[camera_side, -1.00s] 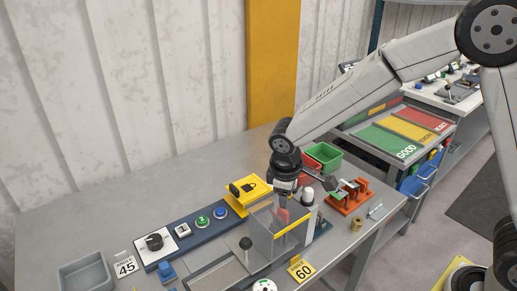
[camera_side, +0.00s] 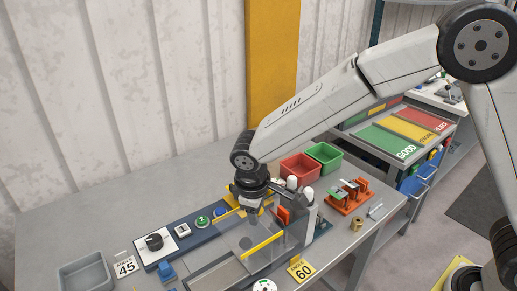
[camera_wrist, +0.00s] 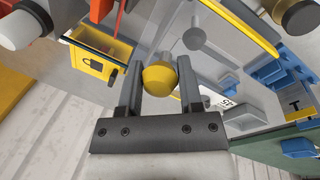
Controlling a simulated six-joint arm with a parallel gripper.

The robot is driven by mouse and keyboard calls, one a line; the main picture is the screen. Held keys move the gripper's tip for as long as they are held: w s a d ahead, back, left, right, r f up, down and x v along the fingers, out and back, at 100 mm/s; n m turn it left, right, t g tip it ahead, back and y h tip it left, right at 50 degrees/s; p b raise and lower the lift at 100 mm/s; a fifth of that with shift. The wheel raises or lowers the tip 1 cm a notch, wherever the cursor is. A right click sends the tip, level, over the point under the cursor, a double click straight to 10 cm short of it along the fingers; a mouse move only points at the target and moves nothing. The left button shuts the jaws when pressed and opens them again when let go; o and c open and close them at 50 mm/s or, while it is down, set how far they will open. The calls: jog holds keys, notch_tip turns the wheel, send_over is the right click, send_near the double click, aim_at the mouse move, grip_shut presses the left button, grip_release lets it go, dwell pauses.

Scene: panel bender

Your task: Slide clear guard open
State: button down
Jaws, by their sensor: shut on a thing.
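The clear guard (camera_side: 263,245) is a see-through box with a yellow strip along its edge, standing over the bender at the front of the bench. In the wrist view its clear panel and yellow strip (camera_wrist: 243,26) run across the upper right. My gripper (camera_side: 254,218) points down at the guard. In the wrist view my gripper (camera_wrist: 158,88) has its two fingers on either side of a round yellow knob (camera_wrist: 160,78) and is shut on it. In the side view the knob is hidden by my gripper. The orange-red tooling (camera_side: 284,215) now stands uncovered to the guard's right.
A blue control panel (camera_side: 177,237) with a dial and buttons lies left of the guard. A grey tray (camera_side: 85,273) is further left. Red (camera_side: 299,168) and green (camera_side: 323,157) bins and an orange rack (camera_side: 348,197) stand behind and right. The bench's back left is clear.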

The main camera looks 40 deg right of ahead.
jog(key=shift+a, duration=0.3)
jog(key=c, duration=0.5)
grip_release()
jog(key=shift+c, duration=0.2)
jog(key=shift+d+r, duration=0.1)
notch_tip(320, 180, up, 8)
jog(key=a, duration=0.1)
jog(key=shift+s+a+f, duration=0.15)
jog(key=shift+s+f, duration=0.05)
jog(key=shift+s, duration=0.25)
